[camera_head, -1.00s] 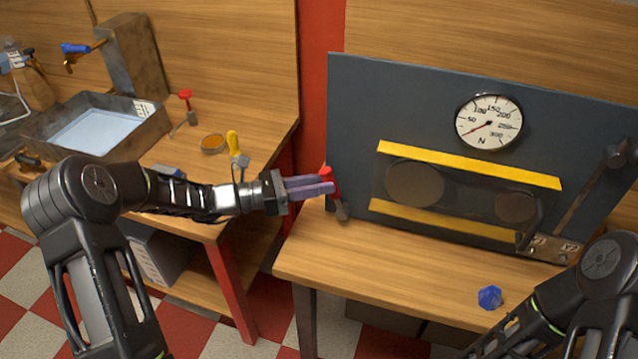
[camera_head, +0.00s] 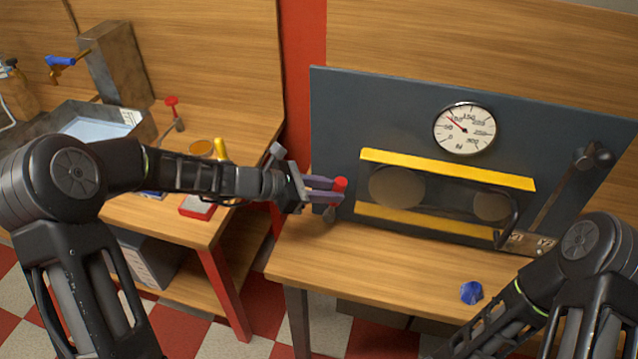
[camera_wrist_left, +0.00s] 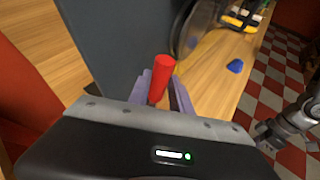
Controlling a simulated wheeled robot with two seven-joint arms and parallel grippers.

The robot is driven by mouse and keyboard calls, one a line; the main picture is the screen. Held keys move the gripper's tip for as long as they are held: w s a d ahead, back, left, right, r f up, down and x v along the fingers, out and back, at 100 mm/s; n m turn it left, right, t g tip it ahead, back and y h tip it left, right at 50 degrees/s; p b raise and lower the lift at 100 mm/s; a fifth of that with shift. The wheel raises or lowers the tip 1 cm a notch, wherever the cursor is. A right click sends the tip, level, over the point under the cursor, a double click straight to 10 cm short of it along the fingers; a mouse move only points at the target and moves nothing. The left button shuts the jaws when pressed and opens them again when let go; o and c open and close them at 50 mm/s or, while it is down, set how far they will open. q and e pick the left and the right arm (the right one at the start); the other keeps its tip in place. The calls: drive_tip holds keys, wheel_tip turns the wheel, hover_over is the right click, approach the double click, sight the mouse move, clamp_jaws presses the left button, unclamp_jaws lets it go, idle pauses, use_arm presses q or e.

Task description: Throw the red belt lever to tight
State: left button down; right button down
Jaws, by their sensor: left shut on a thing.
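The red belt lever (camera_head: 341,184) stands at the left edge of the dark panel (camera_head: 335,110); its grey foot shows just below my fingers. My left gripper (camera_head: 334,190) is shut on the lever's red handle, with one purple finger on each side. In the left wrist view the red handle (camera_wrist_left: 160,80) sticks up between the two fingers. The round gauge (camera_head: 464,129) has its red needle toward the upper left, near the 100 mark. My right forearm shows at the lower right of the head view; its fingers are not visible.
A belt housing with yellow bars (camera_head: 447,169) is on the panel, right of the lever. A crank arm (camera_head: 565,185) stands farther right. A blue knob (camera_head: 471,292) lies on the wooden bench (camera_head: 390,265). The bench front is mostly clear.

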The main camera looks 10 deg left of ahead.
use_arm(q)
drive_tip(key=shift+d+m+y+p, duration=0.4)
drive_tip(key=shift+d+y, duration=0.4)
drive_tip(key=shift+d, duration=0.05)
drive_tip(key=shift+f, duration=0.1)
drive_tip(key=c, duration=1.5)
unclamp_jaws()
drive_tip(key=shift+d, duration=0.1)
drive_tip(key=shift+o, duration=0.2)
drive_tip(key=v, duration=0.8)
drive_tip(key=shift+w, duration=0.1)
